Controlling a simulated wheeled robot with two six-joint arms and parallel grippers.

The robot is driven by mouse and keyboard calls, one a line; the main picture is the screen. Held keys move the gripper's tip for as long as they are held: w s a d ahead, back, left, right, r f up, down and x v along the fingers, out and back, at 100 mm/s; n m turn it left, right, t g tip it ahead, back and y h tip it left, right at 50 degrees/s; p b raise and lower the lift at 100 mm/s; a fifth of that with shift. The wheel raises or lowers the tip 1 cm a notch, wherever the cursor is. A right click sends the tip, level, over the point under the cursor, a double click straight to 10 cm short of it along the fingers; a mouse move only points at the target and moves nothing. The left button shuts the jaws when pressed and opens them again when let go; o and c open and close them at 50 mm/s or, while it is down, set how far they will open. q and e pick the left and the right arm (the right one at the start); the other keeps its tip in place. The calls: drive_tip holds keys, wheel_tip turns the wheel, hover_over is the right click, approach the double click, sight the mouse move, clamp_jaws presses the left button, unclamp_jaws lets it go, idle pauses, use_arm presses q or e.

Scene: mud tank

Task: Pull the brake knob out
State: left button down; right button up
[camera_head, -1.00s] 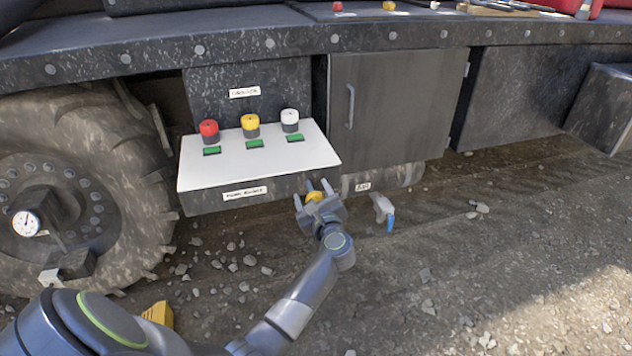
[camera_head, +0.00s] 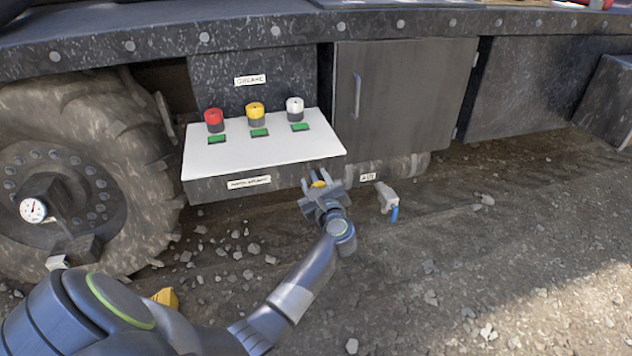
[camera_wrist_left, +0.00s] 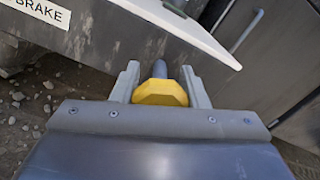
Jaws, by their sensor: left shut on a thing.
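The yellow brake knob (camera_wrist_left: 160,92) sits on a grey stem on the front face of the control box (camera_head: 215,189), below the white panel. My left gripper (camera_head: 319,185) is at the right end of that face, its two fingers on either side of the knob. In the left wrist view the left gripper (camera_wrist_left: 161,85) is shut on the knob, and a length of the stem shows behind it. In the head view the gripper mostly hides the knob (camera_head: 319,184). A label reading "BRAKE" (camera_wrist_left: 40,12) shows at upper left in the wrist view. My right gripper is not in view.
Red (camera_head: 213,117), yellow (camera_head: 255,112) and white (camera_head: 294,106) capped knobs stand on the white panel (camera_head: 240,153). A cabinet door (camera_head: 415,95) with a handle is to the right. A valve with a blue lever (camera_head: 394,213) hangs nearby. A wheel (camera_head: 75,170) stands left. Gravel ground lies in front.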

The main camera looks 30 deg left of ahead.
use_arm(q)
drive_tip(key=shift+v, duration=1.6)
drive_tip(key=shift+f, duration=0.1)
drive_tip(key=c, duration=1.2)
unclamp_jaws()
drive_tip(key=shift+c, duration=0.2)
drive_tip(key=o, duration=0.4)
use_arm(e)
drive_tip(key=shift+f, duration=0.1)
use_arm(q)
drive_tip(key=shift+d, duration=0.15)
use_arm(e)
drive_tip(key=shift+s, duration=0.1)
